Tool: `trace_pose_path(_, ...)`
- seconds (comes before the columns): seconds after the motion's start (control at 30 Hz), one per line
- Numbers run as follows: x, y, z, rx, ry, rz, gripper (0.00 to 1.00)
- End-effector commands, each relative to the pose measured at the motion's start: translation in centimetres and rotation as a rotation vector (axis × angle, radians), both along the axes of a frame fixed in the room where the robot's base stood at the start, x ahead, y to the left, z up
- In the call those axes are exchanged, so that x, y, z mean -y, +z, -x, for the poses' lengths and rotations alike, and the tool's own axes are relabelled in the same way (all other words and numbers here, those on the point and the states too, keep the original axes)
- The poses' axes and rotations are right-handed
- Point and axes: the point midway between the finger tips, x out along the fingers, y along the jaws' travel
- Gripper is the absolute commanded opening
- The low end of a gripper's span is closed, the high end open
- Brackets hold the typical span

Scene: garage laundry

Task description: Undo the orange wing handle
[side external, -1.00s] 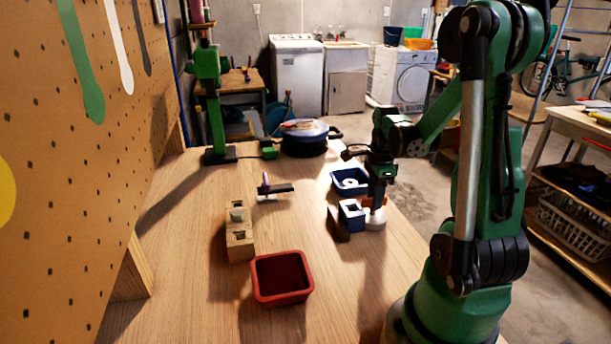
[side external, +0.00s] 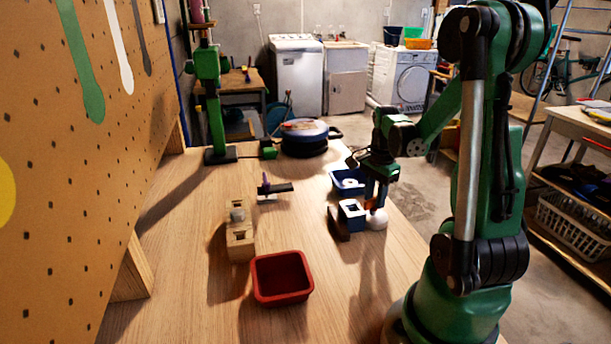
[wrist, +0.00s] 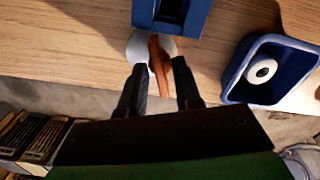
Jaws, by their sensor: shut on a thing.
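The orange wing handle (wrist: 154,54) stands on a white round base beside the blue block in the wrist view. It also shows small in the side view (side external: 371,204), partly hidden by my fingers. My gripper (wrist: 159,68) points down with one finger on each side of the handle and is shut on it. It also shows in the side view (side external: 376,196). The white round base (side external: 377,220) rests on the table near its right edge. The blue block (side external: 351,211) with a square opening stands just left of it.
A blue tray (wrist: 235,78) holding a white ring is close by. A red bin (side external: 281,291), a wooden block with sockets (side external: 240,240) and a purple-handled black tool (side external: 275,188) stand on the table. The table's right edge is near my gripper.

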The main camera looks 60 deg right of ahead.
Motion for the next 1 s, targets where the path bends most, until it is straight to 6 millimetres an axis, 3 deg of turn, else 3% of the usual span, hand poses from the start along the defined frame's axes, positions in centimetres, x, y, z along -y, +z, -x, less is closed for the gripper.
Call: trace_pose_path(1.0,0.0,0.03,0.02,-0.001,0.894,0.0,0.0)
